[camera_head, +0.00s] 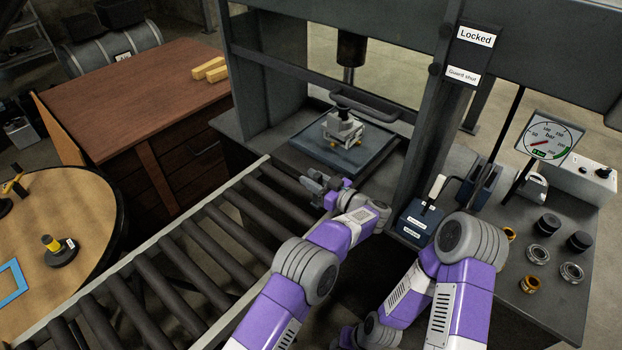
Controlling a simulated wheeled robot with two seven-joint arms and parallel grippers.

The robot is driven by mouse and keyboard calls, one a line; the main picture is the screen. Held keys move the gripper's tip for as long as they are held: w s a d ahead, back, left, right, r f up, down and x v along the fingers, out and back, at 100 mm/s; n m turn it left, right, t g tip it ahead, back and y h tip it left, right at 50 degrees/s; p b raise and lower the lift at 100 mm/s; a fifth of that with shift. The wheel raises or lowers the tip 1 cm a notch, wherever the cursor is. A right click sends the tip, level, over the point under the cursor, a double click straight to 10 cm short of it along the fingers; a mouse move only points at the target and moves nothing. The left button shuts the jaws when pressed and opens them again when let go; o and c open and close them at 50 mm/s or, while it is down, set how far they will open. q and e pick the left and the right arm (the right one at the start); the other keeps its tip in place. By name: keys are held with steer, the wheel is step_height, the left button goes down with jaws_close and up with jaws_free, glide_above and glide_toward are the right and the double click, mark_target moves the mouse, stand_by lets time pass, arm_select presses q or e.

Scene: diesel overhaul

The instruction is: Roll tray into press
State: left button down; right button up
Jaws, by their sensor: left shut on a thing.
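The tray (377,153) is a flat dark blue-grey plate with a raised rim, lying on the press bed beyond the end of the roller conveyor (190,243). A light metal part with small yellow pieces (343,129) stands on the tray. My left gripper (318,184) is at the tray's near edge, over the far end of the rollers. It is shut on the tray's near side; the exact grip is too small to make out. The press (249,84) frames the tray, with its dark ram (351,50) above. My right arm bends at the lower right; its gripper is not visible.
A dark bar handle (366,106) crosses behind the part. Signs on the right post read "Locked" (475,36) and "Guard shut" (464,75). A gauge (549,138) and several round parts occupy the right bench. A wooden bench and a round table stand left.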

arm_select(q)
steer(key=shift+w+r, duration=0.1)
steer(key=c, duration=1.2)
jaws_free()
steer(key=shift+d, duration=0.1)
steer(key=shift+o, duration=1.2)
steer(key=shift+w+d, duration=0.1)
steer(key=shift+w, duration=0.05)
steer(key=v, duration=0.7)
steer(key=shift+s+p, duration=0.3)
steer(key=shift+p, duration=0.1)
steer(key=shift+d, duration=0.1)
